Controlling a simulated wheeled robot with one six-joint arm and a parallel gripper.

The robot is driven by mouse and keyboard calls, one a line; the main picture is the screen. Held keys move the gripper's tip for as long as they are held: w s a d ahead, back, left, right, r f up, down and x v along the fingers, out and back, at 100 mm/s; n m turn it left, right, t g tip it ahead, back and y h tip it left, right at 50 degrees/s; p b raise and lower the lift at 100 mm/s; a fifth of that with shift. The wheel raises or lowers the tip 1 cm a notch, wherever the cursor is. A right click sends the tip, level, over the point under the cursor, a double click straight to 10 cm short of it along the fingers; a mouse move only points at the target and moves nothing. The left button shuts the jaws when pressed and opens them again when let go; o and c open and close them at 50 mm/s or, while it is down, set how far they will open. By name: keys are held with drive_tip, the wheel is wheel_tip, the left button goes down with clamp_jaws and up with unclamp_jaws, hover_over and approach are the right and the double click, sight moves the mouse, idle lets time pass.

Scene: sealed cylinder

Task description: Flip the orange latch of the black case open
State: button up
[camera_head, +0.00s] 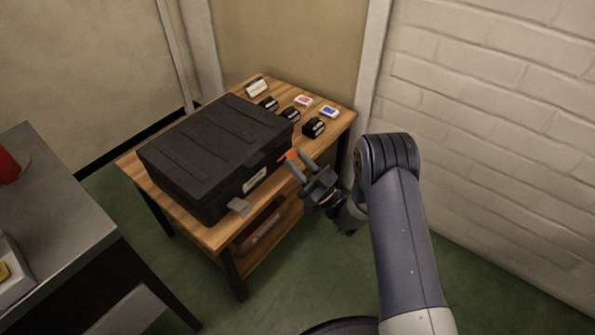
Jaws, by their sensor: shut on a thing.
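The black case (212,150) lies on the wooden table (218,234) with its ribbed lid down. The orange latch (289,156) shows as a small orange patch on the right part of the case's front side. My gripper (294,163) reaches in from the right, its fingertips at the orange latch and shut on it. The fingers hide part of the latch, so its exact angle cannot be told. A grey latch-like flap (239,206) sticks out from the front side farther left. A pale label (255,181) sits between the two.
Several small black blocks (314,127), a red-and-white item (304,100), a blue-and-white item (329,111) and a small sign (257,87) stand behind the case. A brick wall (490,120) rises at right. A grey bench (62,215) stands at left, with green floor (185,262) between.

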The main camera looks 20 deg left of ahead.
drive_tip(key=shift+d+f+t+y+b, duration=0.1)
drive_tip(key=shift+f+t+y+b, duration=0.2)
drive_tip(key=shift+y+b, duration=0.45)
drive_tip(key=o, duration=1)
drive_tip(key=shift+h, duration=0.25)
